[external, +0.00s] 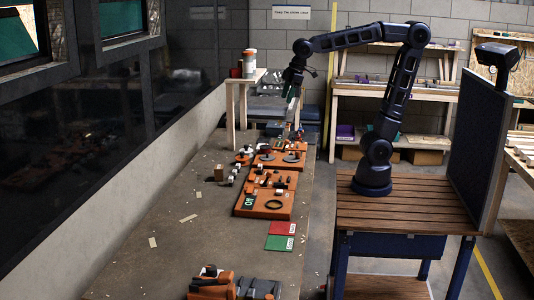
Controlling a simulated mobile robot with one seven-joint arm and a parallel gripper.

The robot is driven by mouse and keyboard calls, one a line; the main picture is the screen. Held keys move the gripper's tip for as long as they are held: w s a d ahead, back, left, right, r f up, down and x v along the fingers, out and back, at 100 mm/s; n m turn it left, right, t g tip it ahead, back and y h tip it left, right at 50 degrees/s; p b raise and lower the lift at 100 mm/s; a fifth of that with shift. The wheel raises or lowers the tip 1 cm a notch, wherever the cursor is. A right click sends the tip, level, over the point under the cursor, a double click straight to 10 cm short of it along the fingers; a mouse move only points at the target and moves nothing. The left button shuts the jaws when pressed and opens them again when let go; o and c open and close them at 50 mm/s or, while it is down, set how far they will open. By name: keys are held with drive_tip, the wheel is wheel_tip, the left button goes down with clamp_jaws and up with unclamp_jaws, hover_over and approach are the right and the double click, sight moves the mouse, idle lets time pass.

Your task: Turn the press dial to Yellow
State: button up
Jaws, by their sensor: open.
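My gripper (291,93) is at the end of the dark arm, raised above the far end of the long workbench (150,240). It is open, and I see nothing held between its fingers. It is small in this view. Orange boards with fittings (267,207) lie on the bench below and nearer than the gripper. An orange and grey device (212,284) stands at the near end, partly cut off. I cannot tell which part is the press dial, and no yellow mark or dial setting can be made out.
A red mat (284,227) and a green mat (279,243) lie at the bench's right edge. A small raised wooden stand (242,80) holds cans at the far end. The bench's near left is mostly clear.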

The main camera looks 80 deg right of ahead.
drive_tip(key=w+a+n+g, duration=0.1)
drive_tip(key=w+a+n, duration=0.3)
drive_tip(key=w+a, duration=1.1)
drive_tip(key=w+a+f+n+g, duration=0.1)
drive_tip(key=w+a+f+n, duration=0.15)
drive_tip(key=a, duration=0.65)
drive_tip(key=w+a+f+n, duration=0.1)
drive_tip(key=w+a+f, duration=0.3)
drive_tip(key=a, duration=0.5)
drive_tip(key=n+g, duration=0.1)
drive_tip(key=n, duration=0.6)
hover_over(211, 267)
wheel_tip(211, 267, down, 24)
drive_tip(key=shift+h, duration=0.3)
wheel_tip(211, 267, down, 10)
drive_tip(key=shift+a+f, duration=0.1)
drive_tip(key=shift+f, duration=0.15)
drive_tip(key=c, duration=1)
